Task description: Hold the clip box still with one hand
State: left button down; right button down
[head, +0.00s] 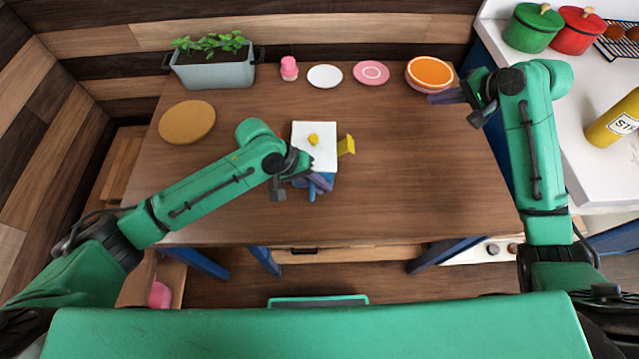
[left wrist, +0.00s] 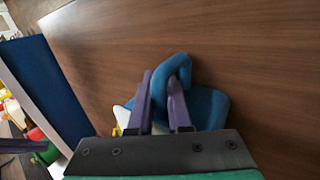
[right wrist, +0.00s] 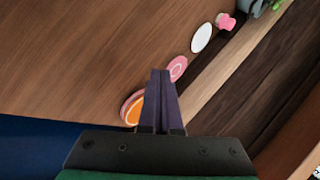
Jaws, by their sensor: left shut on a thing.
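The clip box (head: 326,140) stands on the wooden table, with a white top, a yellow knob (head: 313,139) on it and a yellow clip (head: 346,145) sticking out at its right side. Its lower part is blue, with a blue handle (left wrist: 182,63) toward me. My left gripper (head: 318,183) is at the near side of the box, its purple fingers shut on the blue handle, as the left wrist view shows. The gripper hides part of the box's near side. My right gripper (head: 434,98) is shut and empty, above the table's far right; its fingertips touch each other in the right wrist view (right wrist: 160,74).
An orange-topped dish (head: 430,71), a pink plate (head: 371,73), a white plate (head: 325,76) and a pink jar (head: 289,68) line the table's back. A planter (head: 213,68) and a round brown mat (head: 187,122) are at left. The table right of the box is clear.

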jog(key=s+a+f+n+g+y, duration=0.1)
jog(key=s+a+f+g, duration=0.1)
jog(key=a, duration=0.5)
jog(key=s+a+f+n+g+y, duration=0.1)
jog(key=s+a+f, duration=0.1)
jog(key=a, duration=0.4)
jog(key=shift+s+a+f, duration=0.1)
jog(key=shift+f, duration=1.6)
jog(key=shift+s+a+f, duration=0.1)
jog(key=shift+f, duration=1.55)
jog(key=shift+f, duration=0.15)
jog(key=shift+f, duration=1.4)
jog(key=shift+f, duration=0.15)
jog(key=shift+w+a, duration=0.1)
jog(key=shift+a, duration=2.2)
jog(key=shift+d, duration=0.15)
